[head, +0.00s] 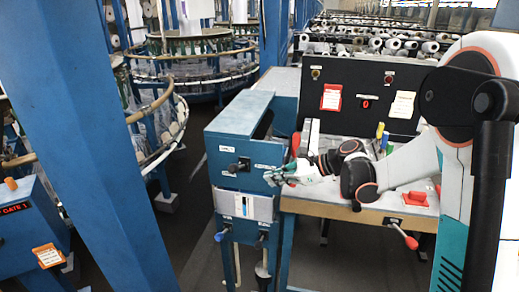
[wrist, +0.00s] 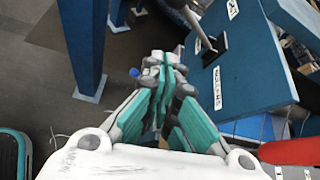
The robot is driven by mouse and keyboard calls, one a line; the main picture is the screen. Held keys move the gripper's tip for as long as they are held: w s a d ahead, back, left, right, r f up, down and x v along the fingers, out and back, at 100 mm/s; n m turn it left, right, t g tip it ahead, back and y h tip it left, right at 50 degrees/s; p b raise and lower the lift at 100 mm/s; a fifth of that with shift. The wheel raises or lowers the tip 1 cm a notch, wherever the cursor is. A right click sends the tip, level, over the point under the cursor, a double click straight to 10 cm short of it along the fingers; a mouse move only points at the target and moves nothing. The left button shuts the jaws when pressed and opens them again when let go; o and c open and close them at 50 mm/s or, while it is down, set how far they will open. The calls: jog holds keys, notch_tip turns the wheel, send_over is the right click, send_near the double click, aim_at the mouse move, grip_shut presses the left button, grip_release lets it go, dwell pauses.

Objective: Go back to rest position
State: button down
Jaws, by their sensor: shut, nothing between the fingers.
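My gripper (head: 272,178) is at the front of the blue control box (head: 228,140), by its upper panel with a black knob (head: 238,165). In the wrist view my gripper (wrist: 168,62) has its teal and grey fingers together, with nothing between them. The box's blue face (wrist: 250,65) with white labels lies to the right of the fingers there. I cannot tell whether the fingertips touch the box. My arm reaches in from the right over the workbench.
The workbench (head: 345,210) holds a red block (head: 415,198) and coloured cylinders (head: 382,138) before a black panel (head: 350,90). A red-knobbed lever (head: 405,237) juts from its front. A blue column (head: 95,130) stands left. Circular looms (head: 190,60) are behind. Grey floor lies between.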

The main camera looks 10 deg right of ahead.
jog(key=s+d+r+n+h, duration=0.1)
jog(key=s+r+n+h, duration=0.2)
jog(key=s+n, duration=0.3)
jog(key=s+r+n+h, duration=0.2)
jog(key=s+r+n, duration=0.1)
jog(key=s, duration=0.6)
jog(key=s+d+n+t+h, duration=0.1)
jog(key=s+d+n+h, duration=0.2)
jog(key=s+n, duration=0.2)
jog(key=s+d+n+t+h, duration=0.1)
jog(key=s+d+n+h, duration=0.1)
jog(key=s+n, duration=0.4)
jog(key=s+d+f, duration=0.1)
jog(key=s, duration=0.3)
jog(key=shift+d+n+h, duration=0.3)
jog(key=shift+h, duration=0.1)
